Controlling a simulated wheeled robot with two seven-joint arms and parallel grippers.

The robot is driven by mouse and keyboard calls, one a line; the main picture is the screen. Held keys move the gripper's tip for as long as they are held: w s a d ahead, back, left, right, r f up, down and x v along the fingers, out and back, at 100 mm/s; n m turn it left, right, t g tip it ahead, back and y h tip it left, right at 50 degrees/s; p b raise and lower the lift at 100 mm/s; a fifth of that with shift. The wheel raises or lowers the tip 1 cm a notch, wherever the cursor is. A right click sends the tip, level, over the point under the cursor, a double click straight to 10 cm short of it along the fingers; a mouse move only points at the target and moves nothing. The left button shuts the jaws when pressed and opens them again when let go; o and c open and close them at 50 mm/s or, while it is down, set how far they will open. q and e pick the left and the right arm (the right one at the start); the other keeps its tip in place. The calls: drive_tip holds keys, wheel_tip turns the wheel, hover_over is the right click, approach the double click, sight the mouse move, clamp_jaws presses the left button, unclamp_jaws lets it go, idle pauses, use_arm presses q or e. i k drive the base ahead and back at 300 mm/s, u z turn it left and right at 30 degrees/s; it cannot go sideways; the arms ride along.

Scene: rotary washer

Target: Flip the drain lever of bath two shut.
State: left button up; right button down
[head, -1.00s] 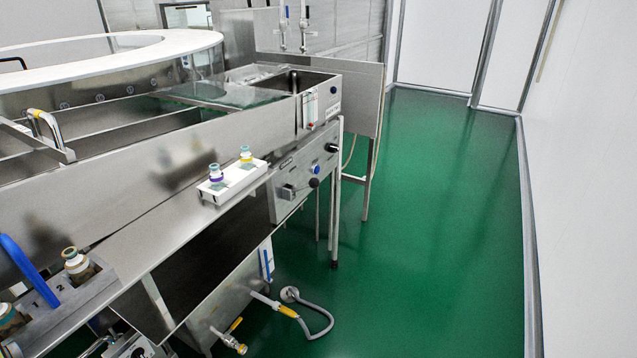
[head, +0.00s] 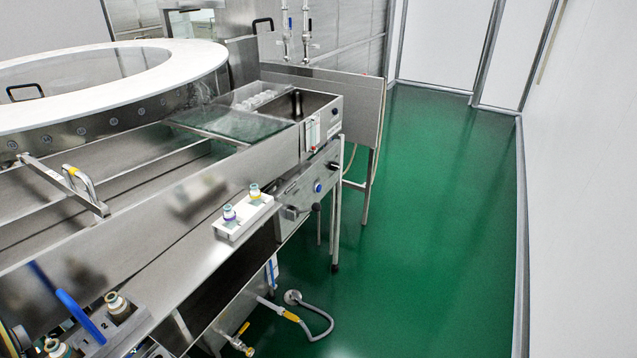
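In the head view a blue lever (head: 80,316) stands tilted up at the lower left, beside a steel block (head: 118,328) with a numeral 2 marked on it. The block holds a pale, round-topped fitting (head: 117,303). A second similar fitting (head: 56,348) is partly cut off at the bottom edge. A valve with a yellow handle (head: 243,328) sits low under the washer. I cannot tell from labels which handle is bath two's drain lever. Neither of my grippers is clearly in view.
The steel trough (head: 150,235) of the washer fills the left, under a white ring (head: 190,60). A small white holder (head: 243,220) with two capped fittings is on its front. A grey hose (head: 325,325) lies on the green floor (head: 440,230), which is clear at right.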

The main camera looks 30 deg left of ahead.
sight(316, 208)
drive_tip(key=u, duration=0.15)
drive_tip(key=i, duration=0.35)
drive_tip(key=u, duration=0.85)
drive_tip(key=i, duration=1)
drive_tip(key=u, duration=0.2)
